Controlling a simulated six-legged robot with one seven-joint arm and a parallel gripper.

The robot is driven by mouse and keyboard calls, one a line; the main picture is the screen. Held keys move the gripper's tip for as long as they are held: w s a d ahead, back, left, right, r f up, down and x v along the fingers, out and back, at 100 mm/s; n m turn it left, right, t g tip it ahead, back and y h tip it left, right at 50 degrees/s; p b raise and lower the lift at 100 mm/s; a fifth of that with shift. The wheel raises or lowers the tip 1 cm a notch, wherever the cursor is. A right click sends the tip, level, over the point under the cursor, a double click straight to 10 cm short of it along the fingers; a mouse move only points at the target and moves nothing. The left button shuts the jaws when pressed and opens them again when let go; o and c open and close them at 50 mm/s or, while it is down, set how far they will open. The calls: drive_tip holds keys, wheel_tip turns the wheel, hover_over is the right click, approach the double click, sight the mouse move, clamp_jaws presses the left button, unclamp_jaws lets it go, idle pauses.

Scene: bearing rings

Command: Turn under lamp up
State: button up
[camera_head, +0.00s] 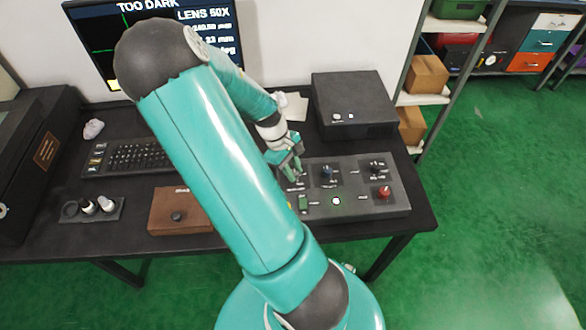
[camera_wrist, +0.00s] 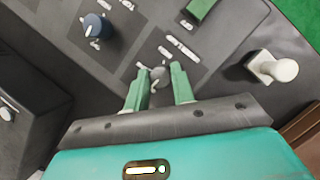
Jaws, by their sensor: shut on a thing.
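My gripper (camera_head: 298,173) reaches down to the left part of the grey control panel (camera_head: 350,211). In the wrist view its two green fingers (camera_wrist: 159,88) stand on either side of a small grey knob (camera_wrist: 159,74), shut on it. The printed labels by the knob are too blurred to read, so I cannot confirm it is the under lamp knob. The knob is hidden by the fingers in the head view. The monitor (camera_head: 222,40) behind reads "TOO DARK" and "LENS 50X"; my arm covers part of it.
A blue knob (camera_head: 326,171), black knob (camera_head: 375,167), red knob (camera_head: 384,192), green switch (camera_head: 303,203) and lit button (camera_head: 336,201) share the panel. A dark box (camera_head: 354,104) stands behind; a brown box (camera_head: 176,211) is left.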

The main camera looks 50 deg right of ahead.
drive_tip(key=m+y, duration=0.1)
drive_tip(key=m, duration=0.1)
drive_tip(key=m+y, duration=0.1)
drive_tip(key=m, duration=0.2)
drive_tip(key=shift+d, duration=0.15)
drive_tip(key=m+t+y, duration=0.1)
drive_tip(key=m, duration=0.3)
drive_tip(key=shift+m, duration=0.3)
drive_tip(key=m+t, duration=0.1)
drive_tip(key=m, duration=0.1)
drive_tip(key=m+t+y, duration=0.1)
drive_tip(key=m, duration=0.2)
drive_tip(key=shift+s+d+y, duration=0.1)
drive_tip(key=shift+d+y, duration=0.05)
drive_tip(key=shift+y, duration=0.15)
drive_tip(key=m+t, duration=0.1)
drive_tip(key=m, duration=0.4)
drive_tip(key=shift+t, duration=0.4)
drive_tip(key=shift+m, duration=0.3)
drive_tip(key=o, duration=1)
drive_tip(key=shift+s, duration=0.1)
drive_tip(key=v, duration=1.3)
drive_tip(key=shift+s+d+r, duration=0.1)
drive_tip(key=shift+d+r, duration=0.15)
drive_tip(key=shift+r, duration=0.1)
